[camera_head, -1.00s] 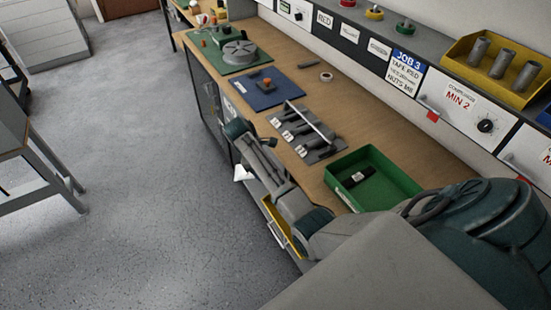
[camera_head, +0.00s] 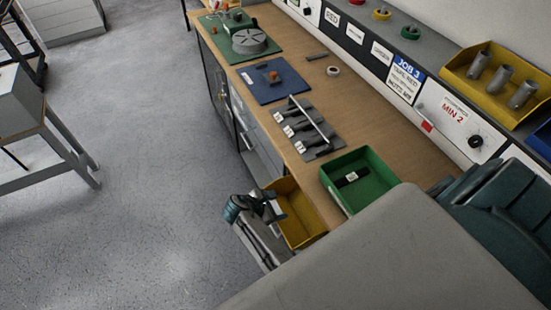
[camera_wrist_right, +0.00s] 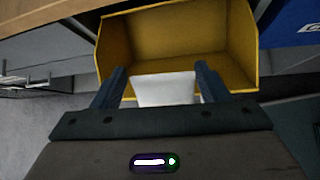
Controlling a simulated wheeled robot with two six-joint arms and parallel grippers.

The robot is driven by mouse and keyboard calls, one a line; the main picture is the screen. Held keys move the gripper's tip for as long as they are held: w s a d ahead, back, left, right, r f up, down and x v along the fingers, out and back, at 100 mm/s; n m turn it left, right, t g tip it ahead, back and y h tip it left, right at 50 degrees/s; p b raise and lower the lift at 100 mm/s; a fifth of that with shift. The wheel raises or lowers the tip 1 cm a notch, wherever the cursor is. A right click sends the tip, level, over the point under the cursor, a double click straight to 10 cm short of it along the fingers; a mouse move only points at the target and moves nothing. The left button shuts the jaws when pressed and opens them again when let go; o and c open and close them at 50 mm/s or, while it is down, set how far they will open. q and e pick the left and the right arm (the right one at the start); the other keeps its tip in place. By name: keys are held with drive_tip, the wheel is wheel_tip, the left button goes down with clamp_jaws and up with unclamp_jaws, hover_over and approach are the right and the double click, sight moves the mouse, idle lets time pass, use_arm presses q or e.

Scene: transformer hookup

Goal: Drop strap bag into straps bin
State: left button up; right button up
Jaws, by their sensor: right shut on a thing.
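My right gripper (camera_head: 262,205) is beside the left edge of an open yellow bin (camera_head: 308,232) at the bench's front edge. In the right wrist view, the gripper (camera_wrist_right: 162,82) is shut on a white strap bag (camera_wrist_right: 166,90) between its two dark fingers. The yellow bin (camera_wrist_right: 180,35) opens right beyond the bag and looks empty there. Any label on this bin is hidden, so I cannot tell its name. The bag is hidden in the head view. My left gripper is not in view.
A green tray (camera_head: 385,182) with a dark labelled item sits on the bench behind the yellow bin. A grey rack of labelled parts (camera_head: 305,133), a blue mat (camera_head: 262,90) and a tape roll (camera_head: 333,71) lie farther along.

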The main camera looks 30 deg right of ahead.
sight(281, 207)
drive_tip(key=b+x, duration=0.1)
drive_tip(key=x, duration=0.1)
drive_tip(key=b+x, duration=0.1)
drive_tip(key=shift+s+f+b, duration=0.2)
drive_tip(key=shift+f+b, duration=0.15)
drive_tip(key=shift+f, duration=0.15)
drive_tip(key=b+x, duration=0.3)
drive_tip(key=x, duration=0.1)
drive_tip(key=shift+s+a+f, duration=0.1)
drive_tip(key=shift+s+f, duration=0.1)
drive_tip(key=shift+s, duration=0.05)
drive_tip(key=b+x, duration=0.5)
drive_tip(key=shift+s+f+b, duration=0.3)
drive_tip(key=shift+s+f, duration=0.05)
drive_tip(key=shift+f, duration=0.2)
use_arm(q)
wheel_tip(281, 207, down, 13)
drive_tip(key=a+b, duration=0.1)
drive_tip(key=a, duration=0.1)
drive_tip(key=shift+b, duration=0.3)
use_arm(e)
drive_tip(key=shift+x, duration=0.95)
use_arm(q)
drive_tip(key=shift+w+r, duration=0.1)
use_arm(e)
drive_tip(key=shift+s, duration=0.1)
drive_tip(key=o, duration=1.1)
drive_tip(key=shift+o, duration=0.2)
